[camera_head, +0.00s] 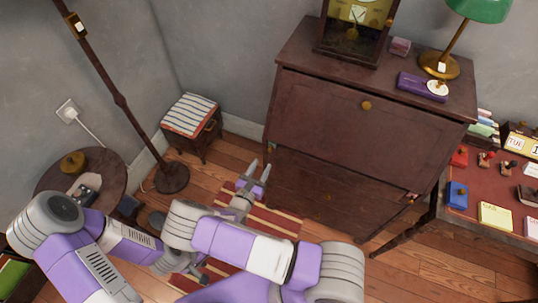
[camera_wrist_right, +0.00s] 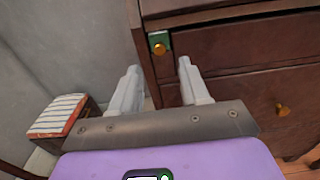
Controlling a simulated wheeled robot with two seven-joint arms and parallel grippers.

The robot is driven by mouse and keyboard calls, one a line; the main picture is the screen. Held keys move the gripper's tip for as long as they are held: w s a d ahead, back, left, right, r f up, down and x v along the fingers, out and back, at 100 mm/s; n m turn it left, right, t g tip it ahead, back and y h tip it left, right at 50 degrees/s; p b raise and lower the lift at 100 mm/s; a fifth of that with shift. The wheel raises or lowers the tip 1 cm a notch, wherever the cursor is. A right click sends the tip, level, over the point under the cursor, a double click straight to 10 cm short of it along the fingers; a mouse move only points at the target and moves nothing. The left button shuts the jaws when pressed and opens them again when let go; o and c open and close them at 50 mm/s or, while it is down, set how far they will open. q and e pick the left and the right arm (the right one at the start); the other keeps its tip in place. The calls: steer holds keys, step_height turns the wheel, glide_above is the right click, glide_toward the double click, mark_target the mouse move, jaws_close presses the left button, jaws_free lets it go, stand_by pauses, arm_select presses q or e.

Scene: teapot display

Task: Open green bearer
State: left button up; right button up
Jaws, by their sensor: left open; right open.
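The green bearer (camera_wrist_right: 154,38) is a small green-ended slide with a brass knob, at the upper left front corner of the dark wooden bureau (camera_wrist_right: 215,60). It looks pushed in, nearly level with the front. My right gripper (camera_wrist_right: 158,72) is open, its fingers pointing at the bureau; the knob appears between and beyond the fingertips, with no contact visible. In the head view my right gripper (camera_head: 259,168) is by the bureau's left front edge. My left gripper (camera_head: 201,269) is low at the left, partly hidden behind my right arm.
A striped-cushion stool (camera_head: 190,114) stands left of the bureau. A floor lamp (camera_head: 120,98) and a round side table (camera_head: 112,172) are farther left. The bureau (camera_head: 340,118) carries a clock and a green lamp. A cluttered desk (camera_head: 485,200) stands at right.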

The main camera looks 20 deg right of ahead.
steer(key=b+x, duration=0.1)
steer(key=x, duration=0.6)
steer(key=shift+w, duration=0.15)
steer(key=shift+d, duration=0.1)
jaws_close()
